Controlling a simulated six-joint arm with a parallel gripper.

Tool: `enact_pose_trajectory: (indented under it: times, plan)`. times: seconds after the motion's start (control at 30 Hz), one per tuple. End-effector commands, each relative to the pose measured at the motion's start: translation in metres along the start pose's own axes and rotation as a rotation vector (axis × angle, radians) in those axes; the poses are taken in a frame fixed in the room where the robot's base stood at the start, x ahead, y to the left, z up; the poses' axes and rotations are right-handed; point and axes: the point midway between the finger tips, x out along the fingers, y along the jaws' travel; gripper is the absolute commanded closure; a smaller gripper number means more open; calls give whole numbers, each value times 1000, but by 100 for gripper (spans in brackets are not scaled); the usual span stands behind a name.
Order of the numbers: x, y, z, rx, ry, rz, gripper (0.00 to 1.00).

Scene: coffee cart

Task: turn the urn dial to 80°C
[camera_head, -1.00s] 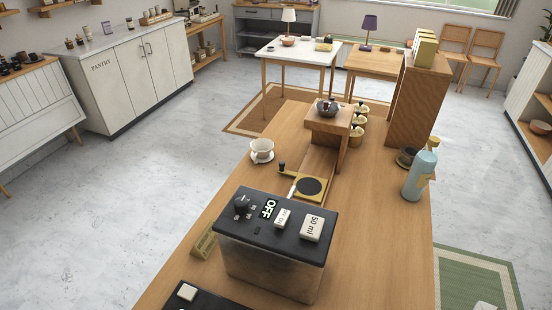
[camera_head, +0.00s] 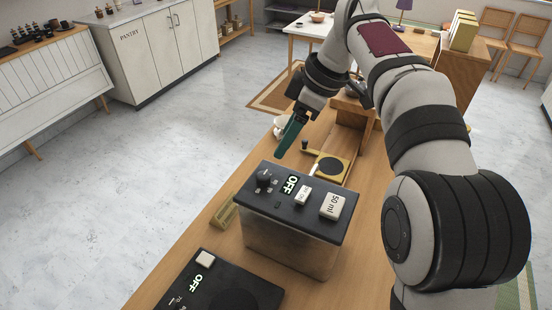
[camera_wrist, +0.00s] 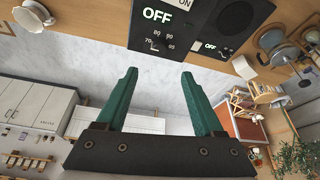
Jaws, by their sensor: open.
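A second black appliance (camera_head: 232,287), also reading OFF, is in front. A yellow scale-like plate (camera_head: 330,167) and white cup (camera_head: 280,127) are behind.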

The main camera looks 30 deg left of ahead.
Motion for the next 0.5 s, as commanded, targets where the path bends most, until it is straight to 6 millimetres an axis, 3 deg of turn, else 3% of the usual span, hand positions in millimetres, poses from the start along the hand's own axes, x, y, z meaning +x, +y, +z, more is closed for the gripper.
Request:
enact_pose_trajectory:
  times: [0.1,0.3,0.5]
  plan:
    - [37,-1,0,0,-2,-5,31]
    - [90,-1,0,3,-1,-2,31]
    - [117,0,1,4,-1,2,31]
